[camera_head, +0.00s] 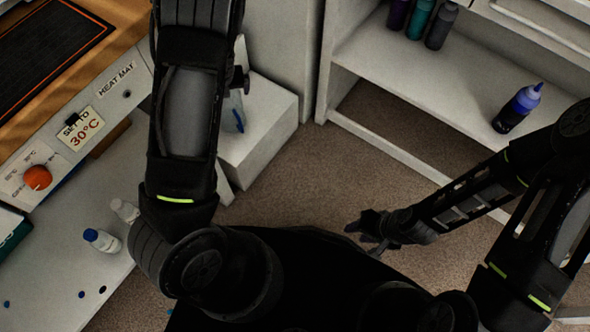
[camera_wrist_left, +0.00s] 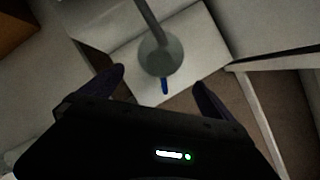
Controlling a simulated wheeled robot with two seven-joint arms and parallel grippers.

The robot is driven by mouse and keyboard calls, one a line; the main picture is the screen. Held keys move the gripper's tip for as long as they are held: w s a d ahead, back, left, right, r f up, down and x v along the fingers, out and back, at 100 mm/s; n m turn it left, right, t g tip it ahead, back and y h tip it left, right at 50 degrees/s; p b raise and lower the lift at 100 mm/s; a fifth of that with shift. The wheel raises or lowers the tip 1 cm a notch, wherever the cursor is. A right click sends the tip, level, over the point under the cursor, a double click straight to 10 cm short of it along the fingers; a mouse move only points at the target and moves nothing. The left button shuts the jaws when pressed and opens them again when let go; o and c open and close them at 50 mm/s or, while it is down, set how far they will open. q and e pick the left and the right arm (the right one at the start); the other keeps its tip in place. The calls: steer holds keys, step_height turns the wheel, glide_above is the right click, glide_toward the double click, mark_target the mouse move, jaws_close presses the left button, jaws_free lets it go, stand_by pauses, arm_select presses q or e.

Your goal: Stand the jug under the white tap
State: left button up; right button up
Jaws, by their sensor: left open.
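I cannot make out the jug or the white tap for certain. In the left wrist view a grey round piece (camera_wrist_left: 160,57) on a grey stem hangs over a white block, with a small blue piece (camera_wrist_left: 165,87) below it. A pale, blue-marked thing (camera_head: 237,115) by the white block (camera_head: 262,135) is partly hidden by my left arm in the head view. My left gripper (camera_wrist_left: 158,92) is open, its dark fingers either side of the blue piece, with nothing seen held. My right gripper (camera_head: 362,239) is low over the floor, empty, its fingers apart.
A heat mat bench (camera_head: 85,125) with an orange knob stands at left, with white bottles (camera_head: 103,240) below. A shelf unit (camera_head: 400,85) at right holds several dark bottles and a blue-capped bottle (camera_head: 517,107).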

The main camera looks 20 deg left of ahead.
arm_select(q)
steer(key=s+d+f+m+g+h, duration=0.1)
steer(key=s+d+f+m+h, duration=0.1)
steer(key=s+d+f+m, duration=0.7)
steer(key=s+d+f+m+g+h, duration=0.1)
steer(key=s+d+f+m, duration=0.2)
steer(key=s+d+m, duration=0.7)
steer(key=s+d+r+m+h, duration=0.1)
steer(key=s+d+m+h, duration=0.3)
steer(key=d+m, duration=0.9)
steer(key=s+m, duration=0.1)
steer(key=m, duration=0.7)
steer(key=shift+d+g, duration=0.2)
steer(key=shift+g, duration=0.1)
steer(key=shift+s+a+r, duration=0.1)
